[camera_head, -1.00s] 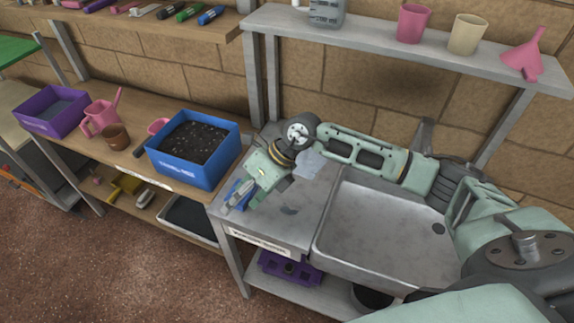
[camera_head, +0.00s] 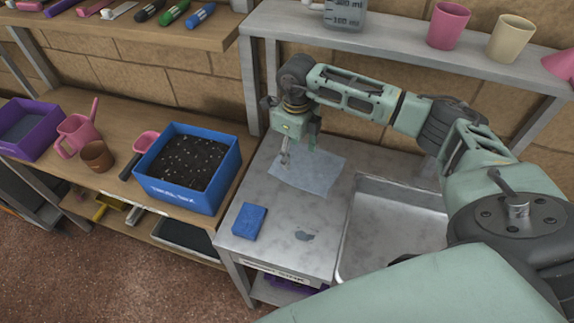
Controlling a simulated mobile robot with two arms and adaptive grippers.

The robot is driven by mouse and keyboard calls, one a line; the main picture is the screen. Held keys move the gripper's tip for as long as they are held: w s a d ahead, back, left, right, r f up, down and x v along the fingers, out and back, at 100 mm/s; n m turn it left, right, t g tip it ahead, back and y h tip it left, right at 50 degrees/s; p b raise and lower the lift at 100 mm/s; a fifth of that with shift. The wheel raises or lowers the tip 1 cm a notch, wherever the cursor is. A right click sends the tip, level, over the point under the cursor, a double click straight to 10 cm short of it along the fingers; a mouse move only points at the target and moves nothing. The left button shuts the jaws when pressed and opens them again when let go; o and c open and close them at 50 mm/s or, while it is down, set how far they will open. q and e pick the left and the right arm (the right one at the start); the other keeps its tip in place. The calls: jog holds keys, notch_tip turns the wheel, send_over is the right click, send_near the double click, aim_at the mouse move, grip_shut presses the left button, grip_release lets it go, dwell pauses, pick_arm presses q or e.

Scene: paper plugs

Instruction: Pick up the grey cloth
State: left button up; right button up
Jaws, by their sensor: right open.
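The grey cloth (camera_head: 318,172) lies flat on the metal counter beside the sink, toward the back. My right gripper (camera_head: 284,158) points down over the cloth's left part, open. I cannot tell whether its fingertips touch the cloth. My right arm comes in from the right over the sink. My left gripper does not show.
The sink (camera_head: 385,215) is to the right. A blue soil box (camera_head: 180,197) stands left. A shelf (camera_head: 390,38) with cups runs above.

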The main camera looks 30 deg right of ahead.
aim_at(296, 181)
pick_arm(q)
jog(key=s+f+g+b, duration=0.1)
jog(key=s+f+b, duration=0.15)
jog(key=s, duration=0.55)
pick_arm(e)
jog(key=f, duration=0.1)
jog(key=s+f, duration=0.1)
jog(key=shift+s+f, duration=0.3)
jog(key=shift+f, duration=0.1)
jog(key=f, duration=0.2)
jog(key=f+b, duration=0.1)
jog(key=shift+w, duration=0.25)
notch_tip(296, 181, down, 3)
jog(key=shift+f+b, duration=0.1)
jog(key=shift+b, duration=1.15)
jog(key=shift+f, duration=0.25)
jog(key=shift+f+b, duration=0.2)
jog(key=shift+b, duration=0.2)
jog(key=shift+a, duration=0.1)
jog(key=c, duration=0.3)
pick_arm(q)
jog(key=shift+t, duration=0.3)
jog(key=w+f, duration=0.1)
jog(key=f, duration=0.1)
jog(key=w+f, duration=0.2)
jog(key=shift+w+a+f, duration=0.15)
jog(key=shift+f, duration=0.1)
pick_arm(e)
jog(key=shift+c, duration=0.6)
